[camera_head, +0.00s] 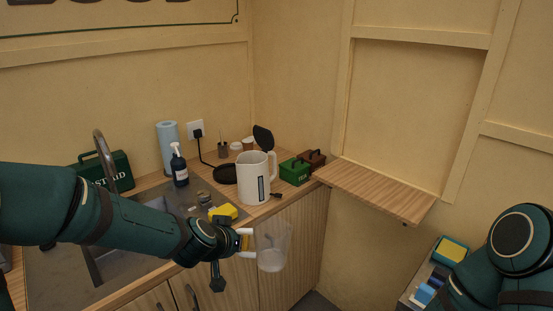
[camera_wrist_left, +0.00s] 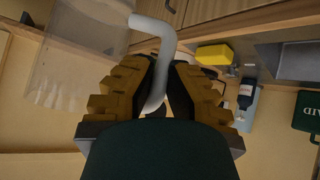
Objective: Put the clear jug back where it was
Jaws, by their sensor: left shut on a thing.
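The clear jug (camera_head: 272,249) is in the air in front of the cabinet doors, just below the counter edge, and looks roughly upright in the head view. My left gripper (camera_head: 241,242) is shut on its white handle. In the left wrist view the white handle (camera_wrist_left: 157,60) runs between the fingers of the left gripper (camera_wrist_left: 155,95), and the clear jug body (camera_wrist_left: 75,70) shows at the left. My right arm is at the lower right of the head view; its gripper cannot be made out.
A sink with a tap (camera_head: 105,155) is at left. A wooden shelf (camera_head: 375,188) juts out at right.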

